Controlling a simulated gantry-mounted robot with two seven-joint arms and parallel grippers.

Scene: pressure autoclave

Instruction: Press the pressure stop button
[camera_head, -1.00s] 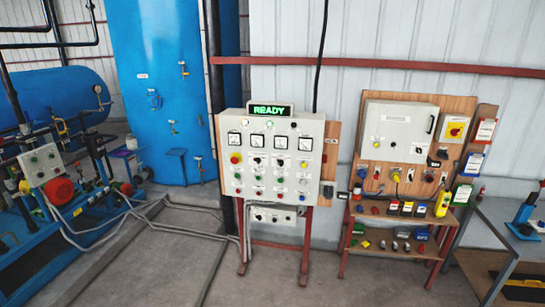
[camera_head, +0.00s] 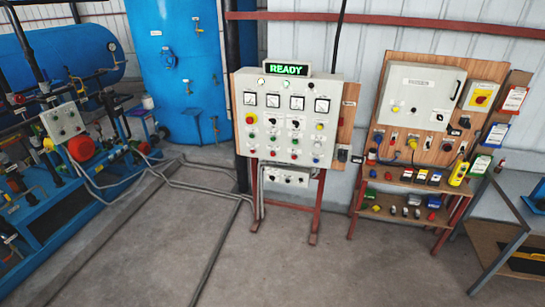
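A grey control panel (camera_head: 288,96) stands on red legs near the middle of the head view. A green READY sign (camera_head: 289,69) is lit on its top. Several gauges run across its upper part, with rows of coloured buttons, lamps and switches below. A red button (camera_head: 251,118) sits at the panel's left and a yellow one (camera_head: 319,126) at its right. The labels are too small to read, so I cannot tell which is the pressure stop button. Neither of my grippers is in view.
A wooden board with a grey cabinet (camera_head: 418,98) and a shelf of small devices (camera_head: 415,183) stands to the right. A grey table (camera_head: 520,215) is at the far right. Blue tanks (camera_head: 180,65) and machinery fill the left. Pipes run along the floor; the front floor (camera_head: 330,275) is clear.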

